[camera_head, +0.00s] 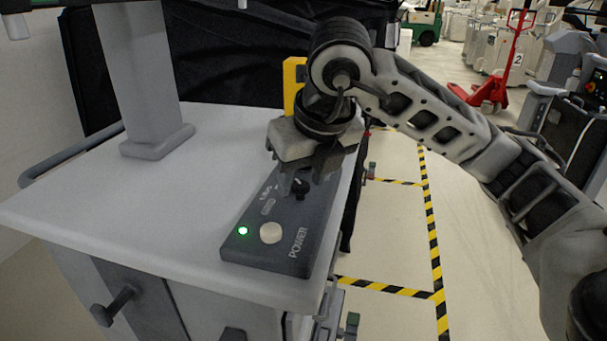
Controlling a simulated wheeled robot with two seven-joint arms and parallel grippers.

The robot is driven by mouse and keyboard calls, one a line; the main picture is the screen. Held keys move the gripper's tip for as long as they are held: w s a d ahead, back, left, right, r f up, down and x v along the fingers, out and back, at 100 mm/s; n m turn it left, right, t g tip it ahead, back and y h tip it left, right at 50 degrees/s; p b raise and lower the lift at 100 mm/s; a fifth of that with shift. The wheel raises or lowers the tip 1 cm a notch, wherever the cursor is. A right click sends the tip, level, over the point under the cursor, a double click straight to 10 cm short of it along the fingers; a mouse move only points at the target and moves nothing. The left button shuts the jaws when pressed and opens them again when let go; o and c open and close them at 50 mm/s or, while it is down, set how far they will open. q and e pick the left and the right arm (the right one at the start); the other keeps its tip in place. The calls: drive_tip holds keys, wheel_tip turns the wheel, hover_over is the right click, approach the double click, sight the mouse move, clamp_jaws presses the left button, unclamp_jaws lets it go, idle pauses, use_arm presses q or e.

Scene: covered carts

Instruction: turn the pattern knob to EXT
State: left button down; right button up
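A dark control panel (285,254) marked POWER lies on the right side of the pale cart top. It carries a black knob (300,187), a round cream button (270,233) and a lit green lamp (243,230). White markings sit beside the knob, too small to read, so I cannot tell where the knob points. My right gripper (303,176) points down over the far part of the panel, right at the knob. Its fingers hide part of the knob and panel, and I cannot tell whether they touch the knob. My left gripper is not in view.
A grey post (142,75) stands on the cart top (130,215) at the left. A yellow part (292,85) stands behind my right gripper, before a black cover (225,60). Floor with striped tape (430,225) is open at the right; a red pallet jack (495,85) stands beyond.

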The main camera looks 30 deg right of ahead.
drive_tip(key=shift+r, duration=0.1)
use_arm(q)
drive_tip(key=p, duration=0.2)
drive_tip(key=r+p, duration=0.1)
drive_tip(key=p, duration=0.2)
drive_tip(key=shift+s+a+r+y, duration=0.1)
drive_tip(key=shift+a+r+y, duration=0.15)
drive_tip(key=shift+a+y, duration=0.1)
use_arm(e)
drive_tip(key=v, duration=1.5)
drive_tip(key=shift+r, duration=0.35)
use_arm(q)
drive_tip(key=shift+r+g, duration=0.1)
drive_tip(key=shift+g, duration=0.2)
use_arm(e)
drive_tip(key=shift+s, duration=0.15)
